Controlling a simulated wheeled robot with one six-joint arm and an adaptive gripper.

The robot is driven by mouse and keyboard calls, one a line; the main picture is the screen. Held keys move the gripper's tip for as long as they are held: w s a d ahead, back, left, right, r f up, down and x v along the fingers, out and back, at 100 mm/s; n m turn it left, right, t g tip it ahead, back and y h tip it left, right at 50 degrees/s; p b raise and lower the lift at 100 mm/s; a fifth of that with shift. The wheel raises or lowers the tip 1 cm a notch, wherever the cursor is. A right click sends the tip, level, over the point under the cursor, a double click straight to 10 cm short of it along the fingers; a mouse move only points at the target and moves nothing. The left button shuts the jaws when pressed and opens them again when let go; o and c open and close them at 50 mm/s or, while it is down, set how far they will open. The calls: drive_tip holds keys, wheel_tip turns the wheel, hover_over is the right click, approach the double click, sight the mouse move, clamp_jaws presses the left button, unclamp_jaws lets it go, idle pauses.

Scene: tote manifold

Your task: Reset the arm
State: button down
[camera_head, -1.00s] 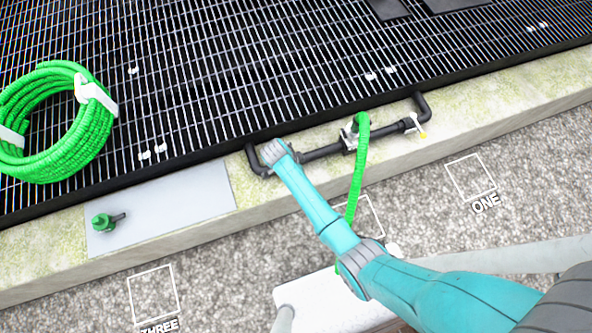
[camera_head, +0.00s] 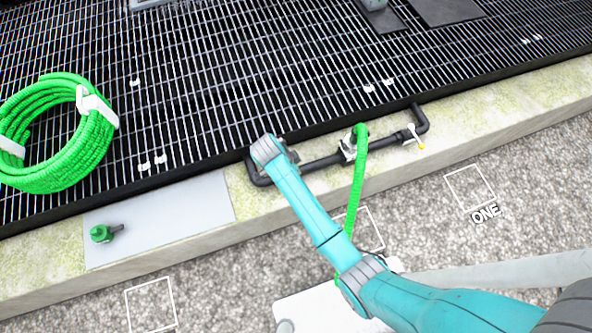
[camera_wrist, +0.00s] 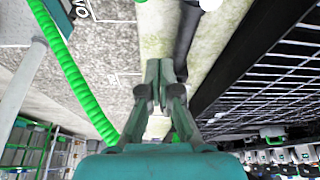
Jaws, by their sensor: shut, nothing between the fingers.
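My arm reaches up from the lower right in the head view, with its wrist over the left end of the black pipe manifold (camera_head: 322,163). My gripper shows in the wrist view (camera_wrist: 160,66), its two fingers together with nothing between them. In the head view the arm's end hides the fingers. A green hose (camera_head: 357,185) is joined to the manifold's middle valve and runs down behind my arm; it also shows in the wrist view (camera_wrist: 75,75), left of the gripper. I cannot tell whether the gripper touches the pipe.
A coiled green hose (camera_head: 50,178) lies on the black grating (camera_head: 220,70). A grey plate (camera_head: 165,212) with a green fitting (camera_head: 101,233) lies on the concrete kerb (camera_head: 60,252). Gravel (camera_head: 225,275) in front is mostly clear.

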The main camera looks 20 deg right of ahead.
idle(0.4)
drive_tip(key=s+d+f+n+t+y, duration=0.25)
drive_tip(key=s+f+n+t, duration=0.2)
drive_tip(key=s, duration=0.65)
drive_tip(key=s+d+r+n+t, duration=0.1)
drive_tip(key=s+r+n, duration=0.15)
drive_tip(key=s, duration=0.25)
drive_tip(key=s+d+r+n+t, duration=0.1)
drive_tip(key=s+n+t, duration=0.15)
drive_tip(key=s, duration=0.25)
drive_tip(key=s+r+n+t, duration=0.2)
drive_tip(key=s+r, duration=0.2)
drive_tip(key=r, duration=0.5)
drive_tip(key=s+r+n+t+y, duration=0.1)
drive_tip(key=s+r, duration=0.4)
drive_tip(key=r, duration=0.5)
drive_tip(key=s+r+n+t, duration=0.3)
drive_tip(key=s+r+n, duration=0.1)
drive_tip(key=r, duration=0.6)
drive_tip(key=shift+s+d+t, duration=0.3)
drive_tip(key=shift+s+d, duration=0.05)
drive_tip(key=shift+s, duration=0.4)
